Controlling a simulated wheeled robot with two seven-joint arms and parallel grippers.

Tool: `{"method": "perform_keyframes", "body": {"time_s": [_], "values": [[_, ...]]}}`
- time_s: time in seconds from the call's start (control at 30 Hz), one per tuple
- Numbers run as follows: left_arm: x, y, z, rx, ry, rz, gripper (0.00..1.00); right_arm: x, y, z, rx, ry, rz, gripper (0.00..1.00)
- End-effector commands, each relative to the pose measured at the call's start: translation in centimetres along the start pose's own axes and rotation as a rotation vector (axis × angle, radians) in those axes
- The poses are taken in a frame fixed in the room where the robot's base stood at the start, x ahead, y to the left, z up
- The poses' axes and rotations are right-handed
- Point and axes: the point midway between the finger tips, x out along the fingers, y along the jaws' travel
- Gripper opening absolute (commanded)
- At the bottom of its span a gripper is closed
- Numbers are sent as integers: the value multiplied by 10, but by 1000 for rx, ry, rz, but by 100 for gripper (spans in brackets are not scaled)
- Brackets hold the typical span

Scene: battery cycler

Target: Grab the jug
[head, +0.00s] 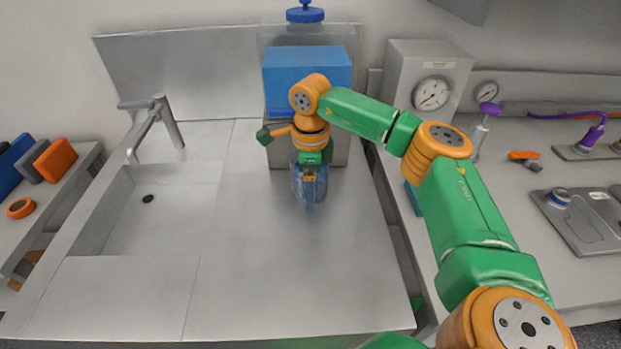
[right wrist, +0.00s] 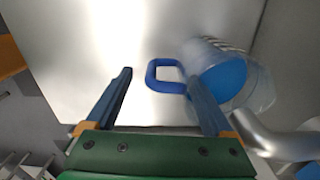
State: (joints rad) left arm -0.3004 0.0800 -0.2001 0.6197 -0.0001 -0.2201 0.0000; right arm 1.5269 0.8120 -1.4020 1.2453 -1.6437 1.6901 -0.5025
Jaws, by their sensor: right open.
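The jug (right wrist: 259,92) is clear with blue inside and a blue loop handle (right wrist: 152,76). In the right wrist view it is right of centre, with its handle toward the gap between my fingers. In the head view the jug (head: 296,180) stands on the steel counter in front of the blue tank, partly hidden by my right arm. My right gripper (right wrist: 160,76) is open. The handle shows between and just beyond its fingertips, and I cannot tell if they touch. In the head view my right gripper (head: 310,198) is over the jug. My left gripper is not in view.
A blue tank (head: 308,66) on a grey base stands behind the jug. A sink with a tap (head: 168,122) is at left. A gauge box (head: 425,75) stands at the back right. The steel counter (head: 260,270) in front is clear.

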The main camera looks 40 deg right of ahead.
Motion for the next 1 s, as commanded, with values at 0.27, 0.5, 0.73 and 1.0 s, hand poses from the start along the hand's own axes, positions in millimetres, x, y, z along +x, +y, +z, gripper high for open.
{"method": "perform_keyframes", "body": {"time_s": [0.27, 0.5, 0.73, 1.0], "values": [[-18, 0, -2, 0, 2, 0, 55, 42, -2, 2, 0, 3, 3, 87], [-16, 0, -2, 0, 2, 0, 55, 44, -2, 2, 0, 1, 1, 73], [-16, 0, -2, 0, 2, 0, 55, 43, -2, 2, 0, 1, 1, 11], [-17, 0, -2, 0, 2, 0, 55, 42, -2, 2, 0, 0, 0, 0]]}}
